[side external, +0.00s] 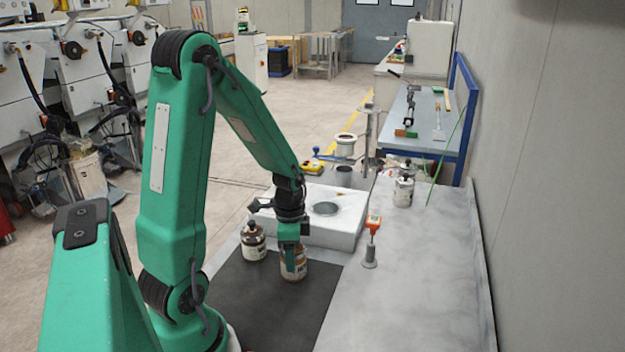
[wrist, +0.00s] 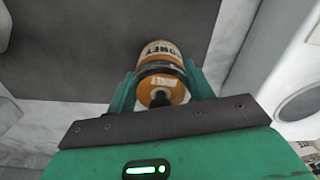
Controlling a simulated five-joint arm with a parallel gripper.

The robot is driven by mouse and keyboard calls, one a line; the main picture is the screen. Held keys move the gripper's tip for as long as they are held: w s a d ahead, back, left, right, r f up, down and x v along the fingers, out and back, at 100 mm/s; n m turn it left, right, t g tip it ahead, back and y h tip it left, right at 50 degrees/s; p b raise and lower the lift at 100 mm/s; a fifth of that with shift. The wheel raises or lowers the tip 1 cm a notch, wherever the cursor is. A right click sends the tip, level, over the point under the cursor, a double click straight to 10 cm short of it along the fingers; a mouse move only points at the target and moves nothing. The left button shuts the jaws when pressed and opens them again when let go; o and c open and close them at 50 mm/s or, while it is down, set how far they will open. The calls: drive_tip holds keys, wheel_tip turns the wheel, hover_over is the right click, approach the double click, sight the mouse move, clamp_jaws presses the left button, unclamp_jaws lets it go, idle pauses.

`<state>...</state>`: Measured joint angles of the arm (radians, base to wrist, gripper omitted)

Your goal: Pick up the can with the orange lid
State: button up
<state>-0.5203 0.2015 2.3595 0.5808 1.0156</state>
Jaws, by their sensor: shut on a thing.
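The can with the orange lid (wrist: 160,85) is between the two green fingers of my gripper (wrist: 161,92) in the wrist view. It has an orange-brown body and a pale label with dark letters. In the side view the same can (side external: 295,267) is under my gripper (side external: 292,257), at the far part of the dark mat. My gripper points down and is shut on the can, and its fingers cover part of it. I cannot tell whether the can's base touches the mat.
A second can (side external: 253,245) with a pale label stands just left of the held one. A white box (side external: 345,235) with a round opening is close behind. An orange-topped tool (side external: 372,240) stands to the right, and a pale can (side external: 403,192) farther back. The dark mat (side external: 265,310) is clear in front.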

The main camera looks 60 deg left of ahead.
drive_tip(key=shift+r, duration=0.1)
drive_tip(key=shift+r, duration=1.05)
wheel_tip(320, 180, up, 2)
drive_tip(key=d+r, duration=0.6)
drive_tip(key=d, duration=0.5)
drive_tip(key=shift+d+r, duration=0.35)
drive_tip(key=shift+s, duration=0.1)
drive_tip(key=shift+a, duration=0.1)
